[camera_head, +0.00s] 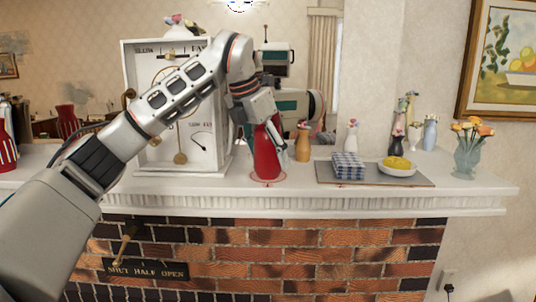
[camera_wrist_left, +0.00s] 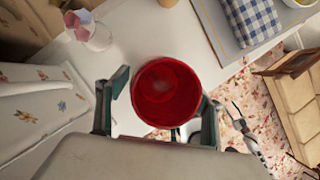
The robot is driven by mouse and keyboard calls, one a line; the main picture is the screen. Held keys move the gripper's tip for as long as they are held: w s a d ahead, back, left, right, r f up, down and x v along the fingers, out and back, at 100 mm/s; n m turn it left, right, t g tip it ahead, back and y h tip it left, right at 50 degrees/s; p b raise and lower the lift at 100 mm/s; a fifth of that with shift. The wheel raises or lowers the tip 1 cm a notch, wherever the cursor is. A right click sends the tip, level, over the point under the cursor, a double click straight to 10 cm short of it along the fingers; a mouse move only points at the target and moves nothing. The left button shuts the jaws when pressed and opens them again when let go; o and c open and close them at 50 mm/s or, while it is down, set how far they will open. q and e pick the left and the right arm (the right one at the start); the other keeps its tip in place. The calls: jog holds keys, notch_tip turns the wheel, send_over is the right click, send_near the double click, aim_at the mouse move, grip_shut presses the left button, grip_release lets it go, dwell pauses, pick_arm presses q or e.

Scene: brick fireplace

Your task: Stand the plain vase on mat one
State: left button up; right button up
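The plain red vase (camera_head: 266,156) stands upright at the front of the mantel, its foot within a thin reddish ring of a round mat (camera_head: 269,182). I cannot read a number on this mat. My left gripper (camera_head: 265,124) is at the vase's upper part, with a finger on either side. In the left wrist view the vase's round mouth (camera_wrist_left: 165,91) lies between the two fingertips (camera_wrist_left: 163,97). The right finger is against or very near its edge, and a narrow gap seems to show on the left. Firm contact is unclear. My right gripper is not in view.
A white clock case (camera_head: 210,110) stands left of the vase. Right of it are an orange vase (camera_head: 303,146) and a grey tray (camera_head: 425,181) with a checked cloth (camera_head: 347,166) and a bowl of lemons (camera_head: 397,169). A striped red vase (camera_head: 6,148) stands far left.

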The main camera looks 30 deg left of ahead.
aim_at(259, 129)
pick_arm(q)
jog(key=v, duration=1.2)
jog(key=shift+r, duration=0.15)
dwell(0.5)
